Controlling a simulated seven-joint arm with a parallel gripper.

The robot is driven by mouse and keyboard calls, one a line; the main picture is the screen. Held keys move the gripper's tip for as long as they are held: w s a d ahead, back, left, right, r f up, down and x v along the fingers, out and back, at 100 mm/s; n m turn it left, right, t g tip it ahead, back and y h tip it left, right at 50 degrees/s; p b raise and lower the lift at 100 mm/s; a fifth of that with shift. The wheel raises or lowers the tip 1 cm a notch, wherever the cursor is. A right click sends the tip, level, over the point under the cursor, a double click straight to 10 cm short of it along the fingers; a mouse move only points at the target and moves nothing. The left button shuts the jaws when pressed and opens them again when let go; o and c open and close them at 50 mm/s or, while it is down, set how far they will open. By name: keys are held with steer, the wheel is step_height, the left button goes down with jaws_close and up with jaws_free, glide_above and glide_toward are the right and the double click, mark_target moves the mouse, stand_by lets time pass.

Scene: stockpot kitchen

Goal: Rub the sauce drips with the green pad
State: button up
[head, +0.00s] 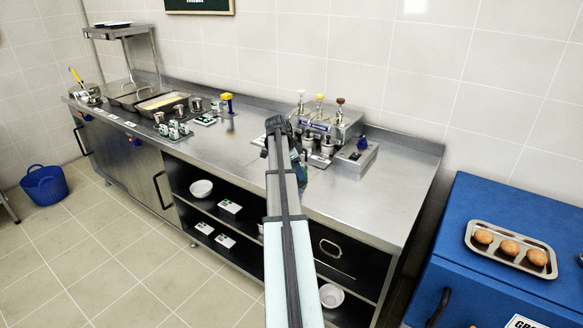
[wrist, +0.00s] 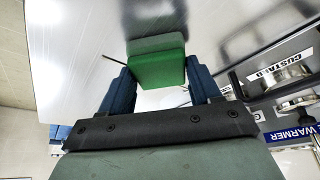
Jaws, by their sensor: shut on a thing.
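The green pad (wrist: 157,66) is held between the two blue fingers of my gripper (wrist: 158,78), shut on its sides, in the wrist view. The pad's far face lies toward the steel counter (wrist: 75,75); I cannot tell whether it touches. In the head view my arm hides most of the gripper, which is over the counter (head: 220,145) just left of the pump warmer. I cannot make out any sauce drips clearly in either view.
The warmer with several pumps (head: 335,125) stands close to the right of my gripper. Left along the counter are a yellow-topped item (head: 228,97), small labelled containers (head: 175,130) and food pans (head: 160,101). A blue cabinet with a bun tray (head: 480,225) stands at right.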

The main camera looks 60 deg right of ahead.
steer(key=shift+s, duration=0.55)
steer(key=shift+s+r, duration=0.1)
steer(key=shift+s, duration=0.05)
steer(key=shift+r, duration=4)
